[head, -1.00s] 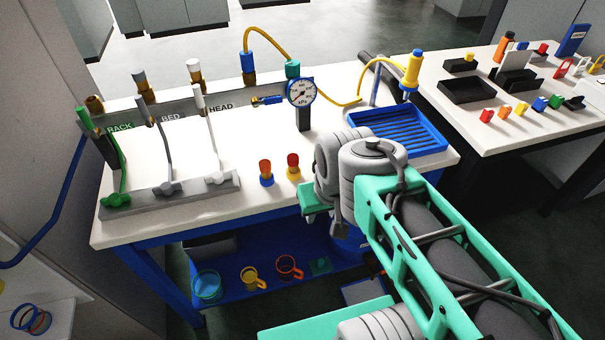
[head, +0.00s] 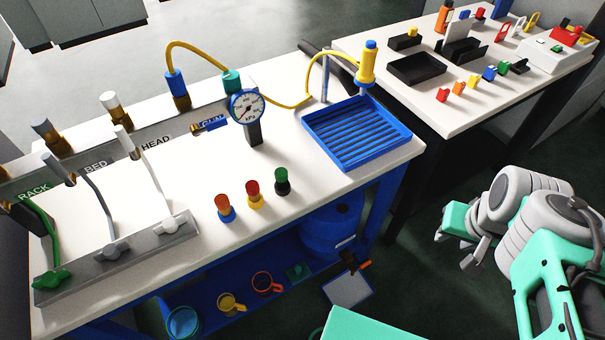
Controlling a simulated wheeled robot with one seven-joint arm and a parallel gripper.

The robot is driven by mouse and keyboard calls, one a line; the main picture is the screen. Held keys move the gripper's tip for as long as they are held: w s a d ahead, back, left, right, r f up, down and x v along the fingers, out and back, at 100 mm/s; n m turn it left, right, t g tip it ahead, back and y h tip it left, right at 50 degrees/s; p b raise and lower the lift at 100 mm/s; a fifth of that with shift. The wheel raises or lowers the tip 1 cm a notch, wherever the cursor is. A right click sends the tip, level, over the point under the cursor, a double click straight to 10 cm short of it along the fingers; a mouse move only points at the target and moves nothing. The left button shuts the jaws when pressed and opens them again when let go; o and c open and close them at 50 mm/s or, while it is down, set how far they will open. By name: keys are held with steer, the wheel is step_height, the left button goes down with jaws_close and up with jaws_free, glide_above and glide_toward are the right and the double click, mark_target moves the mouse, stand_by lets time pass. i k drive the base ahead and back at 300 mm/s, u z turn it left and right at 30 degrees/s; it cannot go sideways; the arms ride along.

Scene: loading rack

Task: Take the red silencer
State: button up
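A small upright piece with a red top and yellow base (head: 254,194) stands on the white bench and fits the red silencer. An orange-topped piece with a blue base (head: 225,208) stands to its left, and a green-topped piece with a black base (head: 282,181) to its right. My gripper (head: 471,252) seems to be the small grey end of my arm at the right, over the floor. It is well to the right of the red piece and apart from it. Its fingers are too small and turned to read.
A blue slatted tray (head: 397,120) and a pressure gauge (head: 246,106) stand behind the pieces. A rail of valves (head: 115,260) lies at the left. A second table (head: 375,45) at the back right holds black trays and small coloured parts.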

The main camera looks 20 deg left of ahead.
mark_target(252, 190)
steer(key=z, duration=0.1)
steer(key=k, duration=0.75)
steer(key=u, duration=1.35)
steer(key=i, duration=1)
steer(key=u, duration=0.05)
steer(key=k, duration=1)
steer(key=z, duration=1.05)
steer(key=i, duration=0.85)
steer(key=u, duration=1.5)
